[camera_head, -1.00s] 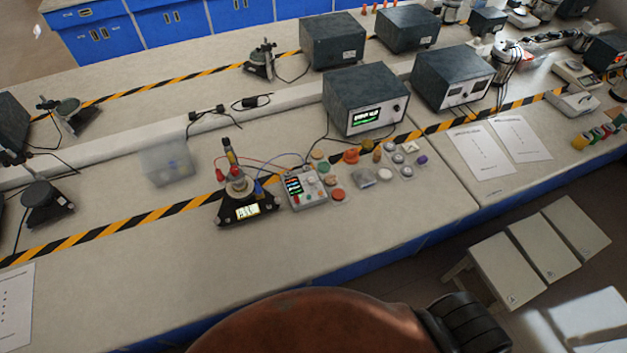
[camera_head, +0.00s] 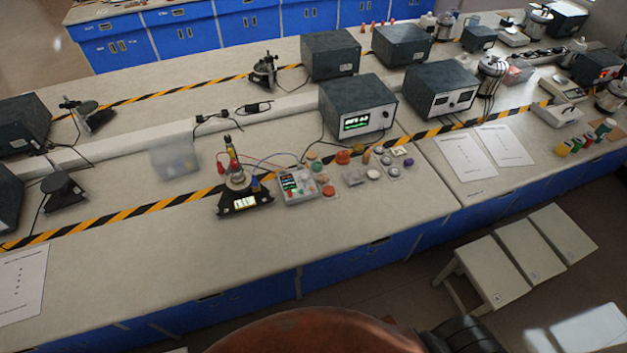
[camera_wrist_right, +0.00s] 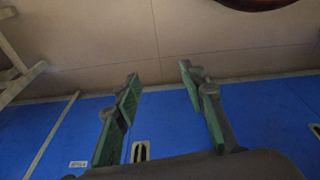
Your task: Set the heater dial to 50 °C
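A small black-based heater (camera_head: 240,200) with a lit display on its front stands on the near bench. A metal vessel sits on it with a thin upright piece and red and blue leads. A heater dial is too small to make out. A light control box (camera_head: 297,186) with a small colour screen and knobs stands just right of it. My right gripper (camera_wrist_right: 158,84) is open and empty in the right wrist view, its green-padded fingers apart in front of the blue cabinet fronts. Neither gripper shows in the head view.
Several coloured round pieces (camera_head: 328,191) lie right of the control box. A dark instrument box (camera_head: 357,104) with a green display stands behind. A clear container (camera_head: 175,160) is to the left. Pale stools (camera_head: 495,270) stand on the floor at right.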

